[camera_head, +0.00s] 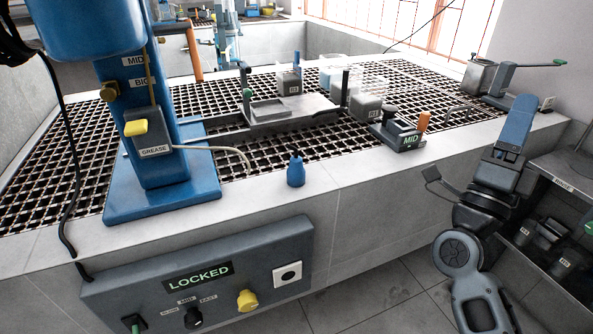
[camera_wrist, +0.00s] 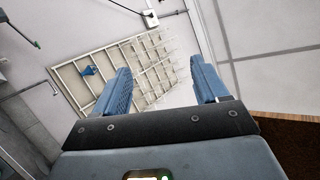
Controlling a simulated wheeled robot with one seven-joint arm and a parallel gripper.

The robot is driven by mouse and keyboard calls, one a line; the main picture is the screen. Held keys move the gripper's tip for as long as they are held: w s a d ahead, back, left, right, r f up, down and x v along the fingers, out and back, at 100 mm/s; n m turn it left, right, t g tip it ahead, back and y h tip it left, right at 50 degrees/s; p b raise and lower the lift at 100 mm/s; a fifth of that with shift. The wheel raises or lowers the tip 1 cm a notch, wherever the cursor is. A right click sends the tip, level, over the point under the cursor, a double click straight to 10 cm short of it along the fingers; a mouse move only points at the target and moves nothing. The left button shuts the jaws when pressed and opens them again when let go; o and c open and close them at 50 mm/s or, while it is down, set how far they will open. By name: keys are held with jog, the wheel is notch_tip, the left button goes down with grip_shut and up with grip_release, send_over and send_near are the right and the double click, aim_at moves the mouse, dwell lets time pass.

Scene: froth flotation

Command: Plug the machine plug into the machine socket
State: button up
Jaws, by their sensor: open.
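A white square socket (camera_head: 287,273) with a dark round hole sits at the right end of the grey control panel (camera_head: 130,292), on the bench front. A small blue piece (camera_head: 296,171) stands upright on the ledge above; I cannot tell whether it is the plug. A black cable (camera_head: 66,180) hangs at the left and reaches the panel's left end. My gripper (camera_head: 521,105) is raised at the right, apart from the panel and the blue piece. In the wrist view my gripper (camera_wrist: 158,72) is open, with nothing between its fingers.
A blue machine stand (camera_head: 160,190) stands on the grating at the left. Trays and containers (camera_head: 368,105) sit on the grating. A dark shelf (camera_head: 560,185) is right of my arm. The wrist view shows a pale wall rack (camera_wrist: 150,65) and a white wall box (camera_wrist: 150,18).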

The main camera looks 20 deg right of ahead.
jog(key=w+d+m+g+y, duration=0.25)
jog(key=d+m+g, duration=0.35)
jog(key=m+g, duration=1)
jog(key=m+t+y+p, duration=0.1)
jog(key=m+t+y, duration=0.3)
jog(key=y, duration=1.7)
send_over(295, 157)
jog(key=shift+m+g, duration=0.3)
jog(key=shift+m, duration=0.1)
notch_tip(295, 157, down, 10)
jog(key=shift+s+a+r, duration=0.15)
jog(key=shift+a+r, duration=0.15)
jog(key=shift+a, duration=0.05)
jog(key=shift+d+f+p, duration=0.15)
jog(key=shift+f+p, duration=0.2)
jog(key=shift+f, duration=1)
